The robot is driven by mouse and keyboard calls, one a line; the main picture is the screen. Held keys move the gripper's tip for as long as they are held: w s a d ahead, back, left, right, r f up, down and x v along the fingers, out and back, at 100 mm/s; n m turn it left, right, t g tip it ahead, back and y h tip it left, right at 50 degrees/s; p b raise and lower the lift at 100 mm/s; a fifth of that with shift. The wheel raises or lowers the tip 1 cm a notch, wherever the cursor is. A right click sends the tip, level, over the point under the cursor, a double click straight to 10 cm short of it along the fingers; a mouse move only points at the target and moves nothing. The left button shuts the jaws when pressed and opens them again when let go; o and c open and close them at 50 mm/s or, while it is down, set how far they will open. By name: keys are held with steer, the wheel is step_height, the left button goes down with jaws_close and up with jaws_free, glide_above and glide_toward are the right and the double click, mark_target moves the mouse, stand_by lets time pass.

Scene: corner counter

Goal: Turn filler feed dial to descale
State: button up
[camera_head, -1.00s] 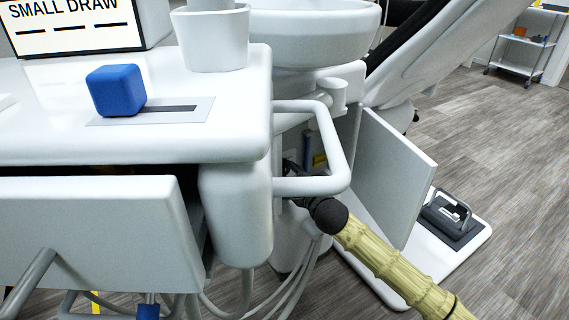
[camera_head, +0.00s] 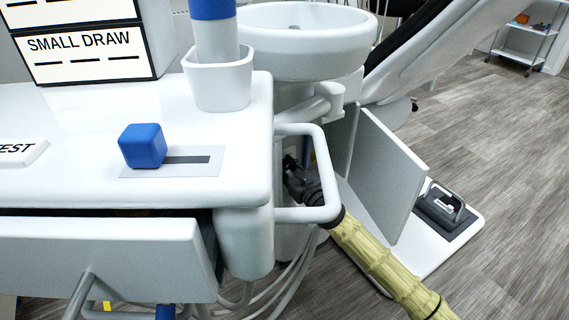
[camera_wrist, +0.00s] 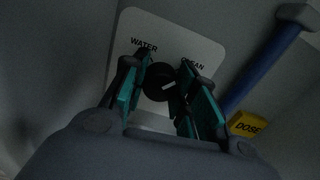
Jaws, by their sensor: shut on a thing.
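In the wrist view a black round dial (camera_wrist: 159,82) sits on a pale plate (camera_wrist: 188,37). The plate reads "WATER" at upper left and a word like "CLEAN" at upper right, partly covered.
A white loop handle (camera_head: 332,160) stands close around my wrist. An open white door (camera_head: 385,175) is just right of my arm. In the wrist view, a blue bar (camera_wrist: 262,68) and a yellow "DOSE" tag (camera_wrist: 247,124) are right of the fingers. A blue cube (camera_head: 142,146) sits on the counter.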

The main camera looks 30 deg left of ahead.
steer(key=shift+w+m, duration=0.1)
steer(key=shift+m, duration=0.4)
steer(key=o, duration=1.1)
steer(key=shift+c, duration=0.2)
steer(key=shift+d, duration=0.15)
steer(key=v, duration=1.2)
